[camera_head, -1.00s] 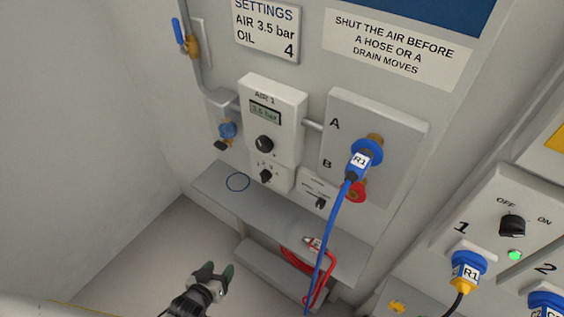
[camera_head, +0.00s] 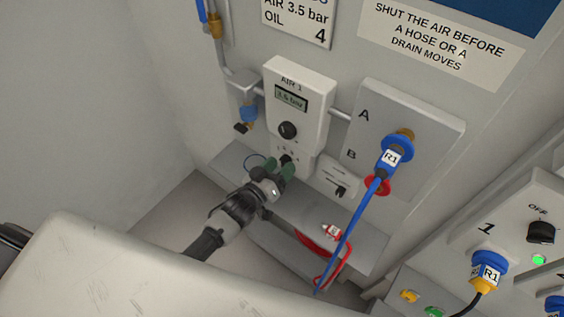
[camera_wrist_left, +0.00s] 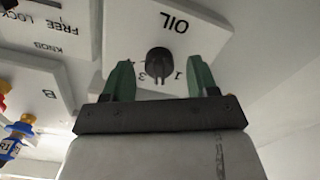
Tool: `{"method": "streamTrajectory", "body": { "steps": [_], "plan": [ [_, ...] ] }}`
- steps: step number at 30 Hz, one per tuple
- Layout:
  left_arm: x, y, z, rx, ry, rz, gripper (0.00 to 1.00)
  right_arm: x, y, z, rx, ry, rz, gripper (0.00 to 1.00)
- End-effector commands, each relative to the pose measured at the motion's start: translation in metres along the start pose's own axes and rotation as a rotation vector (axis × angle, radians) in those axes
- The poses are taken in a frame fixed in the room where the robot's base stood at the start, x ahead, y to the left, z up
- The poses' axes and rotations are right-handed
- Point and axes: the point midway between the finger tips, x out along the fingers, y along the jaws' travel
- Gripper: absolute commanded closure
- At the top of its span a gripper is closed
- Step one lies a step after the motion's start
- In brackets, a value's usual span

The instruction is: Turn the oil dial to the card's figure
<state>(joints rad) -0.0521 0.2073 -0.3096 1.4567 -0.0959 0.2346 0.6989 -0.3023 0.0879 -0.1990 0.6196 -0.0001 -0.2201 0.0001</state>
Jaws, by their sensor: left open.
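The settings card (camera_head: 297,22) reads OIL 4 and AIR 3.5 bar. The oil dial (camera_head: 286,158) is a small black knob under the AIR 1 unit, partly hidden by my fingers in the head view. In the left wrist view the dial (camera_wrist_left: 160,62) shows whole under the word OIL, with small figures around it; I cannot tell surely which one it points at. My left gripper (camera_head: 275,172) is open and empty just in front of the dial. In the wrist view its green fingers (camera_wrist_left: 161,80) stand on either side of the knob, apart from it. My right gripper is not in view.
The AIR 1 unit (camera_head: 300,100) with its larger knob (camera_head: 288,130) is directly above. A lock switch box (camera_head: 336,178) and the blue R1 hose (camera_head: 352,225) are to the right. A grey shelf (camera_head: 345,238) juts out below, with a red hose (camera_head: 318,246).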

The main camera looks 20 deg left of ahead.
Motion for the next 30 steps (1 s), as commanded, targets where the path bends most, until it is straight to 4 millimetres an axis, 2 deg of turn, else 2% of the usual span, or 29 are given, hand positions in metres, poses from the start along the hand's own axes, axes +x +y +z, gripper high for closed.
{"method": "streamTrajectory", "body": {
  "steps": [4,13,23,30],
  "plan": [
    [0.011,0.000,0.000,0.000,0.000,0.000,0.41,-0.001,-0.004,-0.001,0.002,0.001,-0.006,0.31],
    [0.012,0.000,0.000,0.000,-0.001,0.000,0.41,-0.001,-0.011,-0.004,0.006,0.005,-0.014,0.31],
    [0.012,0.000,0.000,0.000,-0.001,0.000,0.91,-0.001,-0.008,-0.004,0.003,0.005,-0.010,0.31],
    [0.012,0.000,0.000,0.022,-0.001,0.000,0.91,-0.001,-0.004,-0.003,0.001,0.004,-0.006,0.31]
  ]
}}
